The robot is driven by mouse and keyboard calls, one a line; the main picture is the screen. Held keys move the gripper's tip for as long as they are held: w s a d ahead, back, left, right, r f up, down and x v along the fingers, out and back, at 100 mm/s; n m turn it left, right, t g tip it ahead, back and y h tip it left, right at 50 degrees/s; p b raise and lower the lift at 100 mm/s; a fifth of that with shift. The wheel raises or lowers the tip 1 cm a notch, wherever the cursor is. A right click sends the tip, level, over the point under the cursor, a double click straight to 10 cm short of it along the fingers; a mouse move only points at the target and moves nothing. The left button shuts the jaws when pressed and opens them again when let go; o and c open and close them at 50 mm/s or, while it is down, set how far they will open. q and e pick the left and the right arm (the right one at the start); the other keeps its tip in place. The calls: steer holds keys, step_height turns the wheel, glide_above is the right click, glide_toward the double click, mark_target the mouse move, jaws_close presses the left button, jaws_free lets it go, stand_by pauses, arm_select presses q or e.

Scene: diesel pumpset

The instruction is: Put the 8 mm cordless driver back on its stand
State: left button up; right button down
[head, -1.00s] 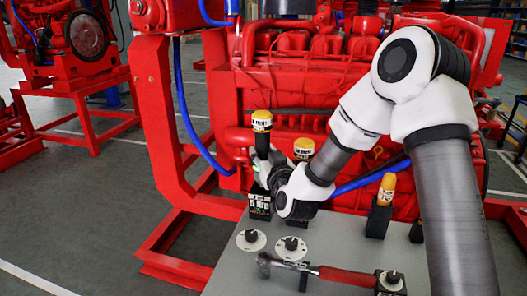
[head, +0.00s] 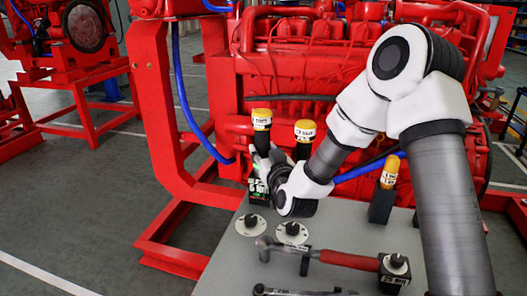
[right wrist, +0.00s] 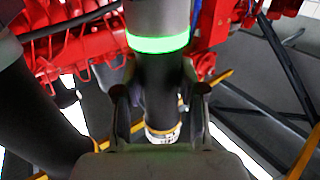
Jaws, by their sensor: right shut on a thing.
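The driver is a dark cordless tool with a yellow-capped end (head: 262,120), upright at the back left of the grey bench. My right gripper (head: 262,165) is shut on its dark body. The right wrist view shows the driver's black grip (right wrist: 160,85) between the fingers of my right gripper (right wrist: 160,104), with a lit green ring. A black stand (head: 258,193) with a label and green marking is directly below the gripper. The driver's lower end is hidden by the gripper, so I cannot tell whether it touches the stand. My left gripper is not in view.
Other yellow-capped drivers stand close right (head: 305,131) and farther right (head: 390,172). A red-handled tool (head: 345,258) and black knobs on pale discs (head: 292,231) are on the bench (head: 228,262). A red engine (head: 300,65) stands just behind.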

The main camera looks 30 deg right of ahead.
steer(key=shift+f+b, duration=0.8)
steer(key=shift+f, duration=0.15)
stand_by(0.6)
steer(key=c, duration=0.6)
jaws_free()
steer(key=shift+s, duration=0.1)
steer(key=v, duration=0.7)
steer(key=shift+s, duration=0.2)
